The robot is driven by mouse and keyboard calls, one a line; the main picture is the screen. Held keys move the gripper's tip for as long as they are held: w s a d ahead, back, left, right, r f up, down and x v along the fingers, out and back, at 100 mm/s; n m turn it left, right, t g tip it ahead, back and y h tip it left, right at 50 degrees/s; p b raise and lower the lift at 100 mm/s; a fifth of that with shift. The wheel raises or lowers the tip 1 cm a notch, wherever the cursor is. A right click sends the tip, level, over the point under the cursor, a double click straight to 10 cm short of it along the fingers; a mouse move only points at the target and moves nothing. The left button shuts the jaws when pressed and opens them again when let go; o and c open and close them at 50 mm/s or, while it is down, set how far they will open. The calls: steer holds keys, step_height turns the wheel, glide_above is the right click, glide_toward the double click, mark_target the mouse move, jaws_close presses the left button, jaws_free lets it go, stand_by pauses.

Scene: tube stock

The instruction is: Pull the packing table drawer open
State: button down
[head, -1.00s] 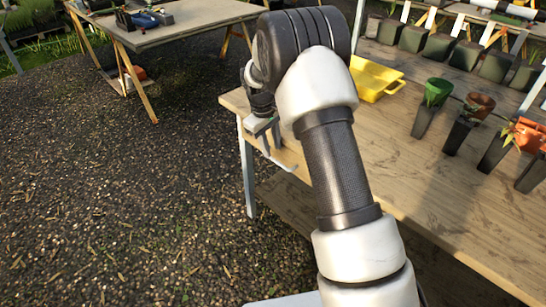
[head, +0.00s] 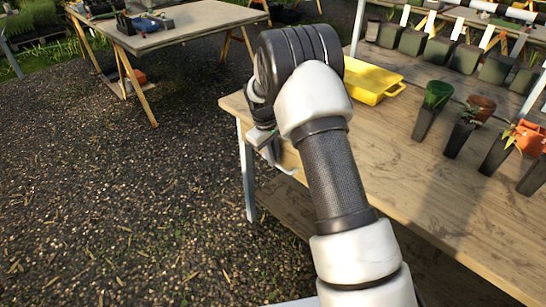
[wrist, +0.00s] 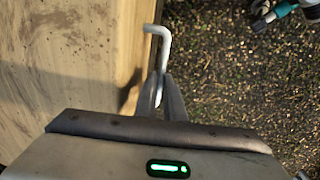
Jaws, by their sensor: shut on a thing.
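The packing table (head: 420,165) runs along the right in the head view, and its wooden top (wrist: 60,50) fills the left of the wrist view. A pale bent bar handle (wrist: 162,32) stands out from the table's front edge; part of it also shows in the head view (head: 285,169). My gripper (wrist: 163,88) is shut on this handle, one finger on each side. In the head view my gripper (head: 264,140) is at the table's near left corner, partly behind my arm. The drawer front is mostly hidden, and I cannot tell how far it stands out.
A yellow tray (head: 372,82) and several potted plants, such as the green pot (head: 432,105), stand on the table. Another table (head: 170,30) with tools is at the far left. The gravel ground (head: 120,190) in front is clear.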

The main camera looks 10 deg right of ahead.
steer(key=s+a, duration=0.7)
steer(key=a, duration=0.4)
steer(key=s+a+p, duration=0.1)
steer(key=s+a, duration=0.7)
steer(key=a, duration=0.3)
steer(key=shift+a, duration=0.3)
steer(key=c, duration=1.8)
jaws_free()
steer(key=shift+c, duration=0.2)
step_height(320, 180, up, 17)
steer(key=s+a+p, duration=0.2)
steer(key=p, duration=0.2)
steer(key=shift+a, duration=0.3)
